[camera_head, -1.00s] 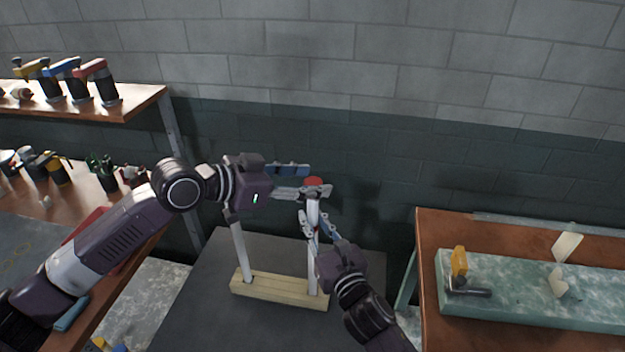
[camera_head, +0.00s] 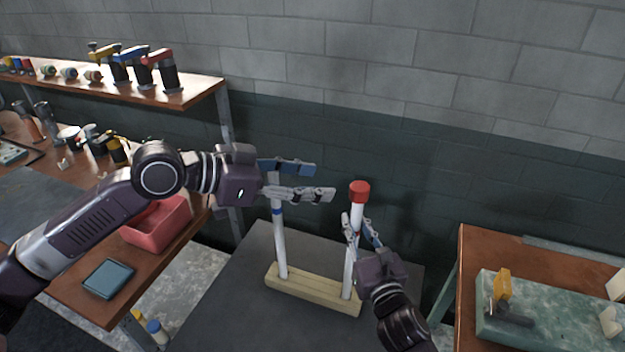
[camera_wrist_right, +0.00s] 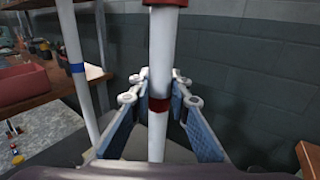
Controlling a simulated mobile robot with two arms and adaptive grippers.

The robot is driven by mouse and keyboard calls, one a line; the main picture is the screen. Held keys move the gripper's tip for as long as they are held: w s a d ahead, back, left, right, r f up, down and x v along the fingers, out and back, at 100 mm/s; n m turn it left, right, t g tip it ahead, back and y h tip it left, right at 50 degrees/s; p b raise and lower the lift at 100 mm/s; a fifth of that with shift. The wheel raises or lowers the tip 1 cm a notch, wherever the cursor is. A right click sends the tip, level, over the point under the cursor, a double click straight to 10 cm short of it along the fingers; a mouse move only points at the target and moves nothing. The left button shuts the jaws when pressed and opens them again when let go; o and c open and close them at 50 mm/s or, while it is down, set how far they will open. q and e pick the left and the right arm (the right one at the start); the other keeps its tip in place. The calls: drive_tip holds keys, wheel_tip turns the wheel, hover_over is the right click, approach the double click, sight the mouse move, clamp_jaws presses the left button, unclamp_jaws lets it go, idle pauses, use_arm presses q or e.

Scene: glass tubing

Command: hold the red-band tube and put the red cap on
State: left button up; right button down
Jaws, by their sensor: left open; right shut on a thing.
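The white red-band tube (camera_head: 348,270) stands upright in the wooden block (camera_head: 310,292). The red cap (camera_head: 359,190) sits on its top, and its lower edge shows in the right wrist view (camera_wrist_right: 166,2). My right gripper (camera_head: 356,232) is shut on the tube below the cap. In the right wrist view its fingers flank the tube near the red band (camera_wrist_right: 158,104). My left gripper (camera_head: 324,181) is open and empty, left of the cap and apart from it.
A white tube with a blue band (camera_head: 280,245) stands in the same block, below my left gripper. A red bin (camera_head: 157,224) is on the left bench. A green stone slab (camera_head: 550,310) lies on the right table. The dark table around the block is clear.

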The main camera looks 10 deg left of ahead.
drive_tip(key=c, duration=1.7)
unclamp_jaws()
drive_tip(key=shift+c, duration=0.2)
drive_tip(key=v, duration=1.2)
drive_tip(key=shift+f, duration=0.15)
